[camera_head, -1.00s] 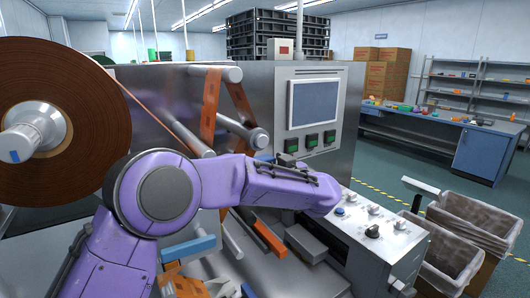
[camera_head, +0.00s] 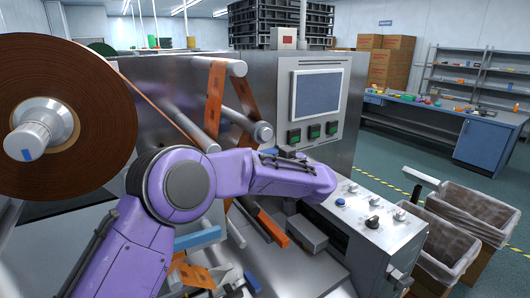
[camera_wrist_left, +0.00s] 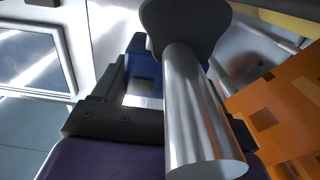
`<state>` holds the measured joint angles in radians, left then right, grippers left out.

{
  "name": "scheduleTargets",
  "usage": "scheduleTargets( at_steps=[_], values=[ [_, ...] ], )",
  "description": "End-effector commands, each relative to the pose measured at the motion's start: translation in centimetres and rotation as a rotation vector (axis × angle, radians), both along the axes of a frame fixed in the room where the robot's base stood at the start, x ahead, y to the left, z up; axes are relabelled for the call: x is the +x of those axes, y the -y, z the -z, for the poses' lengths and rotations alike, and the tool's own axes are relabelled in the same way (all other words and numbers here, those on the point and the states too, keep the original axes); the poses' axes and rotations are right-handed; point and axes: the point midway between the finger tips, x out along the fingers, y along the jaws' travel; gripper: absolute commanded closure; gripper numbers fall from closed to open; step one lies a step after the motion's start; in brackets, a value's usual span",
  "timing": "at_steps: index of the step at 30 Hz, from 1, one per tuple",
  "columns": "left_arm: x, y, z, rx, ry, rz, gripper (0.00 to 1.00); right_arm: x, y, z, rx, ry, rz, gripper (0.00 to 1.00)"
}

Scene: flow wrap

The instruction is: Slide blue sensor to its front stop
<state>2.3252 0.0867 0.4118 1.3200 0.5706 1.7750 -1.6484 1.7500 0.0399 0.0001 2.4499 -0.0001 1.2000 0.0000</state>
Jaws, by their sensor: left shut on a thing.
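The blue sensor (camera_wrist_left: 143,65) shows in the left wrist view as a dark blue block, partly covered by a shiny metal roller (camera_wrist_left: 195,110) in front of it. My left gripper (camera_wrist_left: 130,84) is shut on the sensor, with a dark finger along its left side; the other finger is mostly hidden behind the roller. In the head view my purple left arm reaches across to the machine front, and its forearm hides most of the gripper and sensor. The front stop cannot be made out. My right gripper is not in view.
The wrapping machine carries a large brown film roll (camera_head: 60,110), rollers with orange film (camera_head: 216,95), and a screen (camera_head: 318,96). A knob panel (camera_head: 365,215) lies right of my forearm. Lined bins (camera_head: 470,225) stand at right. An orange strip (camera_wrist_left: 275,115) runs near the left wrist.

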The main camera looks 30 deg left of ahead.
Motion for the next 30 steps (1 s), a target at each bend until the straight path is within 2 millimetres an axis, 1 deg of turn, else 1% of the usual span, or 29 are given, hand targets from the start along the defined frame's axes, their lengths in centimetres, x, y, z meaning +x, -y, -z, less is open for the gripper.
scheduleTargets(
  at_steps=[1, 3, 6, 9, 17, 18, 20, 28, 30],
  values=[
    [-0.6, 1.3, -0.3, 0.001, 0.005, 0.006, 0.82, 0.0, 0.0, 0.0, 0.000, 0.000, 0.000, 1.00],
    [-1.4, 2.6, -0.3, 0.001, 0.005, 0.006, 0.82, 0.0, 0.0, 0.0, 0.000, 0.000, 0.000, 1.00],
    [-2.2, 4.0, -0.3, 0.001, 0.006, 0.005, 0.82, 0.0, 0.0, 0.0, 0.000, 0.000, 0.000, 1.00],
    [-2.7, 4.6, -0.3, 0.002, 0.007, 0.003, 0.82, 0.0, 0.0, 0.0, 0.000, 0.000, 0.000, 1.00],
    [-2.7, 4.6, -0.4, 0.002, 0.008, 0.002, 0.82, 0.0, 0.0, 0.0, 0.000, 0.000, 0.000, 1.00],
    [-2.7, 4.6, -0.4, 0.002, 0.008, 0.002, 0.24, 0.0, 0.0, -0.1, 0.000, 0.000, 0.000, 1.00],
    [-2.7, 4.6, -0.4, 0.002, 0.008, 0.002, 0.06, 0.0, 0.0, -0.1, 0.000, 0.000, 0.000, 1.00],
    [-2.8, 4.5, -0.1, 0.000, 0.004, 0.000, 0.06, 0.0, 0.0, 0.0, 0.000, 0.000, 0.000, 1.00],
    [-2.9, 4.9, 0.0, 0.001, 0.004, 0.001, 0.06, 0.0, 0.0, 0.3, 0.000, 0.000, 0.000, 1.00]
  ],
)
